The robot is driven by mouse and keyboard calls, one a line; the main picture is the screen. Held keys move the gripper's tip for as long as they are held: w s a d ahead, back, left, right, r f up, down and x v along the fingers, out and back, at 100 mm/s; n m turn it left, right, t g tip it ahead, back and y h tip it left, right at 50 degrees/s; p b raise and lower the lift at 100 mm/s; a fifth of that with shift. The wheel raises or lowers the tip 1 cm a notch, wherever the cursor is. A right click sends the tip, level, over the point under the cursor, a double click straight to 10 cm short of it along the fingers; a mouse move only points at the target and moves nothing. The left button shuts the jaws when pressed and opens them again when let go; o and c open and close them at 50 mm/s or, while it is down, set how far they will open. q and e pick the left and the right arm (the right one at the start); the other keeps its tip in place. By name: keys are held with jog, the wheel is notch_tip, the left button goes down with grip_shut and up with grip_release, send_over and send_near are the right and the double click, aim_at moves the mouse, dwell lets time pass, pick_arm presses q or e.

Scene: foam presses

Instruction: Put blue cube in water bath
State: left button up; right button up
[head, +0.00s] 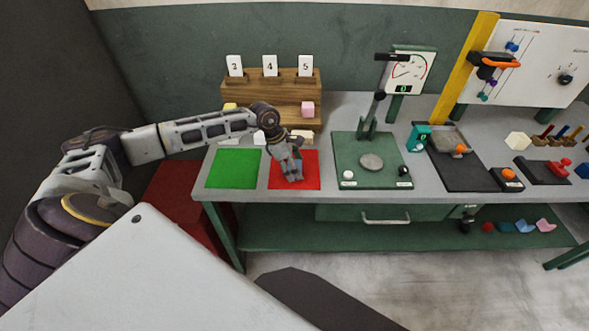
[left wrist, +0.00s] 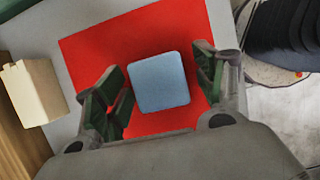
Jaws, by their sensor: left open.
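The blue cube (left wrist: 160,82) sits on the red mat (left wrist: 90,48) in the left wrist view. My left gripper (left wrist: 159,88) is open, with one finger on each side of the cube and a gap showing on the left. I cannot identify a water bath for certain in these frames. My right gripper is not in view.
A green mat (head: 234,168) lies left of the red one. A wooden rack (head: 290,88) with numbered cards stands behind. A green press base with a gauge (head: 410,74) is to the right. A cream block (left wrist: 32,92) lies beside the red mat.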

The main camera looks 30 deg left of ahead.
pick_arm(q)
jog(key=c, duration=1)
jog(key=shift+r+b, duration=0.6)
jog(key=shift+r, duration=4.45)
